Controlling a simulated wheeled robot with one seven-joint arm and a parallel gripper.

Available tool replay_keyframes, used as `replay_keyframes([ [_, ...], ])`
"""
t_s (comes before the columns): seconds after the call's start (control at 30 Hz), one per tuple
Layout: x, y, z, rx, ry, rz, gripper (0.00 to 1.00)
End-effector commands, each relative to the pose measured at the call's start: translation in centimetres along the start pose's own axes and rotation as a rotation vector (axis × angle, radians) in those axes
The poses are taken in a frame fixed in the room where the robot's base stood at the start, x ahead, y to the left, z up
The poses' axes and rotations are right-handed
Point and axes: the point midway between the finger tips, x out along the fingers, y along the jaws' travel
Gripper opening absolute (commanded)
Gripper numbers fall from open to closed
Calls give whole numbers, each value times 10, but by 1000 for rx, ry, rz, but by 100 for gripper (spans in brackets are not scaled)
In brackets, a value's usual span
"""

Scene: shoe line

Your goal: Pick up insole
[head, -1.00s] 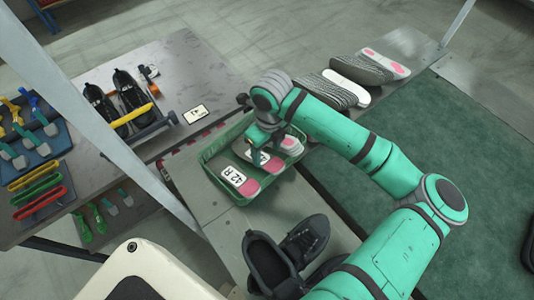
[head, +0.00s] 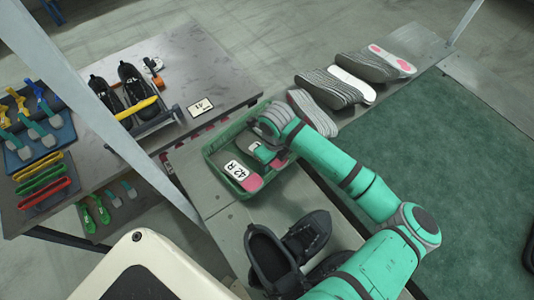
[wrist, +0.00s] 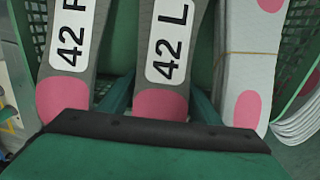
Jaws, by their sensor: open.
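Insoles lie in a green basket (head: 212,158). One grey insole with a pink heel and a "42 R" label (head: 240,172) shows in the head view and at the left of the wrist view (wrist: 68,45). The "42 L" insole (wrist: 168,45) lies beside it, its pink heel towards me; my arm partly covers it in the head view. A banded pale insole bundle (wrist: 238,70) lies to its right. My gripper (wrist: 162,100) is open, with one finger on each side of the 42 L insole near its heel. Whether the fingers touch it I cannot tell.
Stacks of insoles (head: 335,85) lie along the bench behind the basket. A pair of black shoes (head: 285,250) stands in front of it. At left, a table holds more shoes (head: 125,95), tools (head: 30,125) and coloured strips (head: 42,178).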

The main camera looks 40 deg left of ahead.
Motion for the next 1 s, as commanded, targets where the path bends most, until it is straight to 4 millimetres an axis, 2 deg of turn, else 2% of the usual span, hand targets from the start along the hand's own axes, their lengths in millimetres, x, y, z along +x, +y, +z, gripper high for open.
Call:
replay_keyframes([
  [0.27, 4, -2, -1, 4, 0, -1, 57],
  [0.3, 4, -2, -1, 5, 0, -1, 55],
  [0.4, 4, -2, -1, 5, 0, -1, 31],
  [0.43, 4, -2, -1, 5, 0, -1, 26],
  [0.77, 3, -2, -1, 5, 0, -1, 26],
  [1.0, -15, -3, -1, 5, -1, -4, 26],
])
